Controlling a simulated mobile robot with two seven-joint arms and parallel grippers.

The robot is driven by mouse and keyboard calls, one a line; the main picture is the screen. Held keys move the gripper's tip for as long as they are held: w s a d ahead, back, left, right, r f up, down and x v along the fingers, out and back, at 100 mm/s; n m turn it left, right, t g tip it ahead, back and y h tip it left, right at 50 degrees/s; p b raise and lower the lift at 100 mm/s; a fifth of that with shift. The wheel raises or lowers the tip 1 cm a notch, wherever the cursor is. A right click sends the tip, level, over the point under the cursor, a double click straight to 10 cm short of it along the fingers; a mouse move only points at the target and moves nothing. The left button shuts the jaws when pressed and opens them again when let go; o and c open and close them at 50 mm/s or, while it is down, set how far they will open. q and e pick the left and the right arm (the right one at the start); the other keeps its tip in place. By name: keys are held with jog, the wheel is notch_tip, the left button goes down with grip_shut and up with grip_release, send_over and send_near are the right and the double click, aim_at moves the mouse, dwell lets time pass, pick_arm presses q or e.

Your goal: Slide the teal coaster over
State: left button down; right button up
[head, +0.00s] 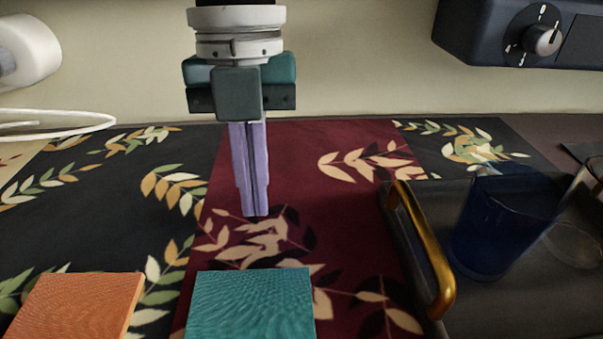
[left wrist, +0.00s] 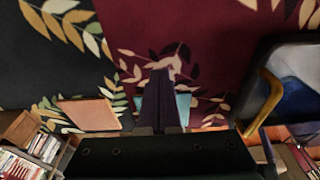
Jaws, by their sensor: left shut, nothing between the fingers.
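The teal coaster (head: 251,303) is a square, textured block lying on the dark red leaf-patterned cloth at the bottom of the head view, cut off by the lower edge. My left gripper (head: 256,214) points down above the cloth, beyond the coaster's far edge. Its purple fingers are shut together with nothing between them. In the left wrist view the teal coaster (left wrist: 183,105) shows partly behind my left gripper's fingers (left wrist: 160,78), which hide much of it. I cannot tell how far the fingertips are above the cloth. My right gripper is not in view.
An orange coaster (head: 78,306) lies left of the teal one, with a gap between them. A dark tray with a gold handle (head: 424,246) stands at the right, holding a blue glass (head: 500,228) and a clear glass. Cloth is clear around my left gripper.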

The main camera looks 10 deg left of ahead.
aim_at(241, 330)
pick_arm(q)
jog(key=s+d, duration=0.1)
jog(key=s, duration=0.3)
jog(key=s+d, duration=0.1)
jog(key=s, duration=0.2)
jog(key=s+d, duration=0.1)
jog(key=s, duration=0.3)
jog(key=shift+s+d+p, duration=0.15)
jog(key=shift+s+p, duration=0.15)
jog(key=shift+p, duration=0.05)
jog(key=shift+s+f, duration=0.15)
jog(key=shift+f, duration=0.3)
jog(key=shift+f+b, duration=0.35)
jog(key=shift+b, duration=0.15)
jog(key=shift+f, duration=0.1)
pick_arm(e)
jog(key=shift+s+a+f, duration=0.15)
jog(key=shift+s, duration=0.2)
pick_arm(q)
jog(key=shift+f, duration=0.1)
